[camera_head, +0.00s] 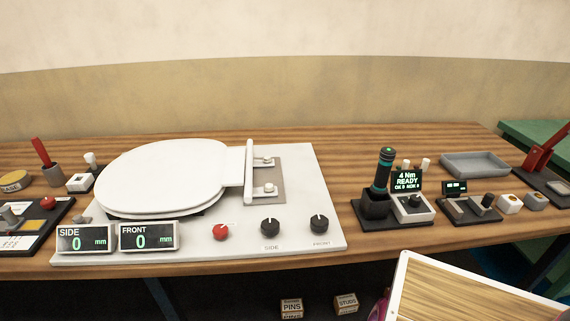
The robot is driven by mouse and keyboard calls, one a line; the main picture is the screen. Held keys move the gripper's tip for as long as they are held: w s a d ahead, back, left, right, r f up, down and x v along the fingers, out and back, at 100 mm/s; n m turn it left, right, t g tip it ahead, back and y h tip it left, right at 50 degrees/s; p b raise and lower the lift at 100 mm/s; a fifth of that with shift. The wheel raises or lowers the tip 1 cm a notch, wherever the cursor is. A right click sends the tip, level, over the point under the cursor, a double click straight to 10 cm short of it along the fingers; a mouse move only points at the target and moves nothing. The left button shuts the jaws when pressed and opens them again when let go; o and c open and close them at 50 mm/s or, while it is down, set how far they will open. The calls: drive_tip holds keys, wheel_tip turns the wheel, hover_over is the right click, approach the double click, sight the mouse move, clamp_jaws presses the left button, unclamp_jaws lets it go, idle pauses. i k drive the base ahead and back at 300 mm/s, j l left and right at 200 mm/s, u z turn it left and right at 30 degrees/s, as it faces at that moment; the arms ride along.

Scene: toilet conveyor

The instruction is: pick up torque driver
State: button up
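The torque driver (382,173) is a black cylinder with teal-green bands and a small green light on top. It stands nearly upright, leaning slightly, in a black holder (375,206) on a dark base on the wooden table. The lower end of the driver is hidden in the holder. My gripper is not in view.
A white board (315,170) with a toilet seat (165,175), knobs and two displays fills the table's left-centre. A grey tray (475,164) and small blocks (509,203) lie right of the driver. A wood-topped, white-edged panel (465,292) is in front. Bare table (350,150) lies behind the driver.

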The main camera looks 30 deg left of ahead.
sight(387, 154)
drive_tip(key=u, duration=2.1)
drive_tip(key=z, duration=1.25)
drive_tip(key=k+j+u, duration=0.2)
drive_tip(key=k+j, duration=0.55)
drive_tip(key=j, duration=0.1)
